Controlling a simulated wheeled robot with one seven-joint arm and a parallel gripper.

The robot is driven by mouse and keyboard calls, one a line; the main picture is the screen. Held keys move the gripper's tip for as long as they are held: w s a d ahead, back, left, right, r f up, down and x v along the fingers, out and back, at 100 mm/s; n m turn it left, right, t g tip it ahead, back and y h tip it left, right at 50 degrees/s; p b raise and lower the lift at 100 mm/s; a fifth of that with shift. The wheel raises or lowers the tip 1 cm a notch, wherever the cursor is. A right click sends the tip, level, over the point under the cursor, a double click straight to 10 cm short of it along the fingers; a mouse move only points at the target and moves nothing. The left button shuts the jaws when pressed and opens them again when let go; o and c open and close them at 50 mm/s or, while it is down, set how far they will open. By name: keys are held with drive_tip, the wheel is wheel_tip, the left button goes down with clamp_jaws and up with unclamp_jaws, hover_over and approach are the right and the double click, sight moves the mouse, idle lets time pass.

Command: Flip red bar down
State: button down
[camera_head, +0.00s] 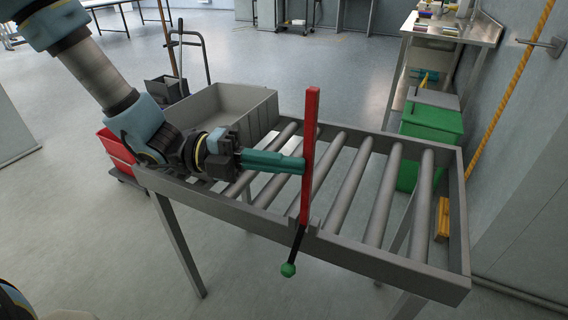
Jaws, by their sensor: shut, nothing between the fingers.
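The red bar (308,150) stands nearly upright at the near side rail of the roller conveyor (390,262). A black lever with a green knob (288,269) extends from its lower end, below the rail. My gripper (300,165) has teal fingers that are shut and point right. Their tips are at the left side of the bar, around its middle, and look to be touching it. The exact contact is hard to tell from this one view.
A grey crate (232,104) sits at the conveyor's far left end. Metal rollers (347,180) lie under and right of the bar. A green bin (432,122) stands behind the conveyor. Red crates (116,148) are at left. Floor in front is clear.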

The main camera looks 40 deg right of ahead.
drive_tip(key=w+d+f+n+y+p, duration=0.1)
drive_tip(key=w+d+f+n, duration=0.1)
drive_tip(key=d+f+n, duration=0.2)
drive_tip(key=w+d+f+n+t+y+p, duration=0.1)
drive_tip(key=d+f+n, duration=0.4)
drive_tip(key=d, duration=0.6)
drive_tip(key=shift+w+d+n+y+p, duration=0.25)
drive_tip(key=shift+w+n+y+p, duration=0.2)
drive_tip(key=shift+w+n+y, duration=0.55)
drive_tip(key=shift+w+n, duration=0.1)
drive_tip(key=shift+n, duration=0.2)
drive_tip(key=shift+r, duration=0.2)
wheel_tip(320, 180, up, 10)
drive_tip(key=b, duration=0.2)
drive_tip(key=shift+f, duration=0.15)
